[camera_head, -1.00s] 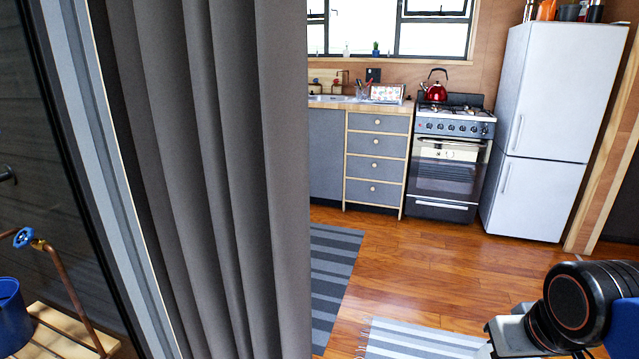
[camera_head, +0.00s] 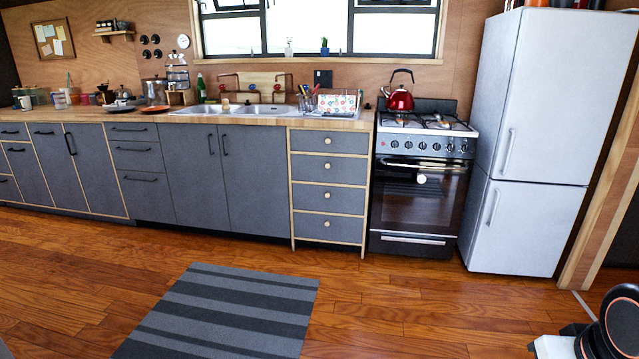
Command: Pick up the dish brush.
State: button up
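I cannot make out the dish brush for certain. A utensil holder with several thin upright tools (camera_head: 306,97) stands on the counter right of the sink (camera_head: 232,109); the tools are too small to tell apart. Part of my arm (camera_head: 612,325) shows at the bottom right corner. My gripper is outside the picture.
A long counter with grey cabinets (camera_head: 195,175) runs along the back wall. A stove (camera_head: 420,190) with a red kettle (camera_head: 398,98) and a white fridge (camera_head: 545,140) stand to its right. A striped rug (camera_head: 225,310) lies on open wooden floor.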

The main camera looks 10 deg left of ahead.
aim_at(226, 109)
jog(key=i+u, duration=0.2)
jog(key=i, duration=0.35)
jog(key=i+u, duration=0.15)
jog(key=i, duration=0.45)
jog(key=i+l+u, duration=0.2)
jog(key=i, duration=0.35)
jog(key=i+j+u, duration=0.15)
jog(key=i+u, duration=0.25)
jog(key=i+j+u, duration=0.1)
jog(key=i+u, duration=0.65)
jog(key=i+l+u, duration=0.2)
jog(key=u, duration=0.15)
jog(key=i+j, duration=0.15)
jog(key=i, duration=0.2)
jog(key=i+j, duration=0.15)
jog(key=i, duration=0.25)
jog(key=i+j+z, duration=0.1)
jog(key=i, duration=0.25)
jog(key=i+j+z, duration=0.45)
jog(key=i+j, duration=0.2)
jog(key=j, duration=0.15)
